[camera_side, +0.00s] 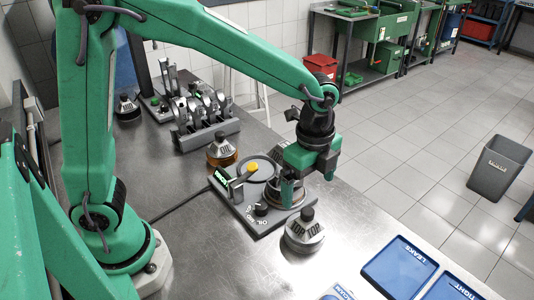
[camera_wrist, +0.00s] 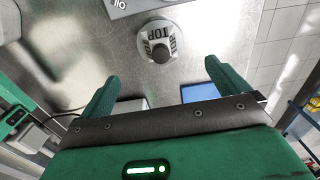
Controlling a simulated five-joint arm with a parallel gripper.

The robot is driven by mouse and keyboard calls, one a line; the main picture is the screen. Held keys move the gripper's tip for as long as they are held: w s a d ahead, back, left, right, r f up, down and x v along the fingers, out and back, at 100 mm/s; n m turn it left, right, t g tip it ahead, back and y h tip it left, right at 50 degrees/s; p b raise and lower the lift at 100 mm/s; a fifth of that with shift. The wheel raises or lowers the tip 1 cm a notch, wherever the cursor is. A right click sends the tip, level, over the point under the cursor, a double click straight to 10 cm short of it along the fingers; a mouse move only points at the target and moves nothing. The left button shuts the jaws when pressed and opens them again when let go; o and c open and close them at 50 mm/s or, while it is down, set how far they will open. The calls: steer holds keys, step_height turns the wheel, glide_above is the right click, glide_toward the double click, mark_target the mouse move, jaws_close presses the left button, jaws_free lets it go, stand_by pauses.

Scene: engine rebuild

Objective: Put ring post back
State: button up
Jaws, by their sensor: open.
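My gripper (camera_side: 306,178) hangs over the right side of a grey test device (camera_side: 240,200), fingers down. It is open, and in the wrist view its two green fingers (camera_wrist: 162,86) are wide apart with nothing between them. A grey, cone-like part marked TOP with a black knob (camera_side: 304,235) stands on the bench in front of the device; it also shows in the wrist view (camera_wrist: 158,45), beyond the fingertips. A round metal seat (camera_side: 271,196) on the device is partly hidden by a finger. I cannot tell which thing is the ring post.
A similar knobbed part (camera_side: 222,152) sits on an amber base behind the device, and another (camera_side: 127,108) stands farther left. A rack of metal parts (camera_side: 205,125) is behind. Blue trays (camera_side: 400,268) marked LEAKS and TIGHT lie front right. Bare bench lies front left.

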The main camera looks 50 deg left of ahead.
steer(key=s+a+r+n+t, duration=0.2)
steer(key=s+a+r+n, duration=0.2)
steer(key=s+a+n, duration=0.3)
steer(key=s+a+r+n+t, duration=0.3)
steer(key=s+a+r+n, duration=0.2)
steer(key=s+a+n, duration=0.2)
steer(key=shift+a+r+n, duration=0.2)
steer(key=shift+a+n, duration=0.85)
steer(key=shift+n, duration=0.75)
